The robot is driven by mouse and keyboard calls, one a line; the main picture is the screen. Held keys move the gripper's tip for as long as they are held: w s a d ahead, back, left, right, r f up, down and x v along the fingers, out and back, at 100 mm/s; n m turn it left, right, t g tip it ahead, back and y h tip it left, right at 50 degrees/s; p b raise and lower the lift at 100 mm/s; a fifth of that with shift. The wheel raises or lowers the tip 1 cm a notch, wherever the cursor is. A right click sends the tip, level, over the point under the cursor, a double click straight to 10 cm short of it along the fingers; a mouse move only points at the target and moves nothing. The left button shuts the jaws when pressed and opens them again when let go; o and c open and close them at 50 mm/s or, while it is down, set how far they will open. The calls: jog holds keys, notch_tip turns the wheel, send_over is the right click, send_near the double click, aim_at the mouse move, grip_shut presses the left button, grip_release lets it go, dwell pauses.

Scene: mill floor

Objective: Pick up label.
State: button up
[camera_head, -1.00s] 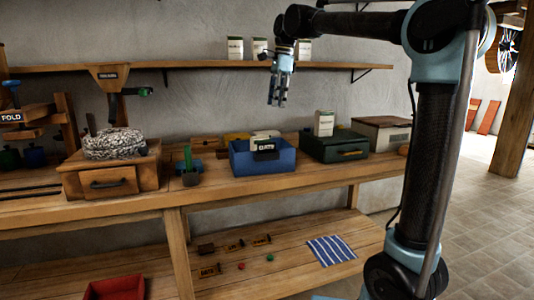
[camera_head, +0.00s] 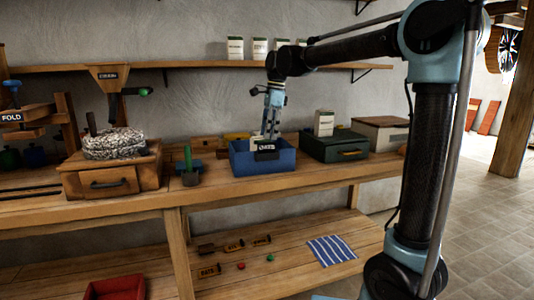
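My gripper (camera_head: 270,135) points down over the bin, right behind the upper edge of this label. Its fingertips are small and partly hidden there, so I cannot tell if they touch anything or how far apart they are.
A green case (camera_head: 335,147) with a white packet (camera_head: 324,123) on it stands right of the bin. A green-handled tool (camera_head: 189,166) stands to its left. Several packets line the wall shelf (camera_head: 160,67) above. A striped cloth (camera_head: 332,249) lies on the lower shelf.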

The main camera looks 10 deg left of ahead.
aim_at(267, 144)
jog(key=shift+s+a+f, duration=0.1)
jog(key=shift+a+f, duration=0.05)
jog(key=shift+f, duration=0.7)
jog(key=shift+s+a+f, duration=0.1)
jog(key=shift+a+f, duration=0.05)
jog(key=shift+f, duration=0.75)
jog(key=shift+s+a+f, duration=0.1)
jog(key=shift+a+f, duration=0.05)
jog(key=shift+f, duration=0.7)
